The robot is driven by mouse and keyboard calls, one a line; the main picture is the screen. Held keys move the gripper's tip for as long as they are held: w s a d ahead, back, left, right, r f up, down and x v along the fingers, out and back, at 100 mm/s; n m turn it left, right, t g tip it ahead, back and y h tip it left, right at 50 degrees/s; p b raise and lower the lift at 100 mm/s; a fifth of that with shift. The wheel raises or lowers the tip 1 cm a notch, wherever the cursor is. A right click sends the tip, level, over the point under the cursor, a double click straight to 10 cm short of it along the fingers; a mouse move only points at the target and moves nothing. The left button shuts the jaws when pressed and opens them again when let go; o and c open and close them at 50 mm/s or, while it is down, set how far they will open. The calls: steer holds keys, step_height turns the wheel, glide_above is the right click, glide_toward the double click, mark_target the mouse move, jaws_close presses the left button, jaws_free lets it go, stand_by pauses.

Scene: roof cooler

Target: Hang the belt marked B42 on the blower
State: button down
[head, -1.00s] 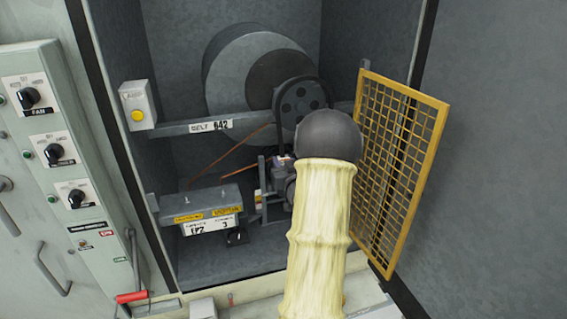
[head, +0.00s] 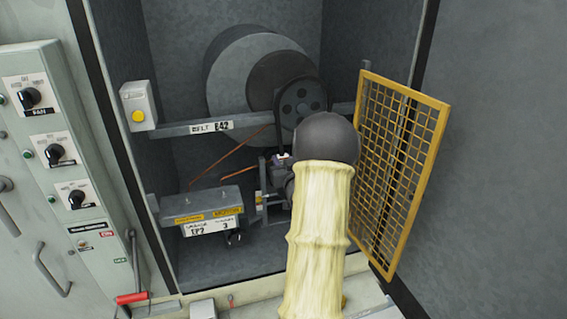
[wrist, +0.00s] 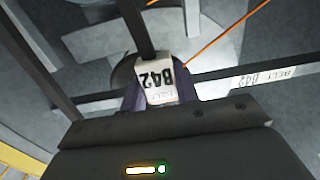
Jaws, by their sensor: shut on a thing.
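My gripper (wrist: 158,96) is shut on the belt at its white tag (wrist: 158,80), which reads B42 upside down in the wrist view. A black strand of the belt (wrist: 139,22) runs up from the tag. The blower has a large grey round housing (head: 226,72) and a dark pulley (head: 300,103). A black band arches close around the pulley's top and left. I cannot tell from here whether the held belt is seated on it.
A crossbar labelled BELT B42 (head: 180,130) runs in front of the blower. A yellow mesh guard (head: 433,110) stands open at the right. A grey box with yellow labels (head: 200,201) sits low at left. A yellow-button box (head: 139,95) and control panel (head: 45,180) are further left.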

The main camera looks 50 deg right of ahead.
steer(key=shift+x, duration=1.55)
steer(key=shift+b, duration=0.65)
stand_by(0.5)
steer(key=shift+f+b, duration=0.65)
steer(key=shift+b, duration=0.2)
stand_by(0.6)
steer(key=c, duration=1)
jaws_free()
steer(key=shift+o, duration=0.2)
steer(key=shift+s+a, duration=0.1)
steer(key=shift+s, duration=0.05)
steer(key=b+v, duration=0.6)
steer(key=v, duration=1.1)
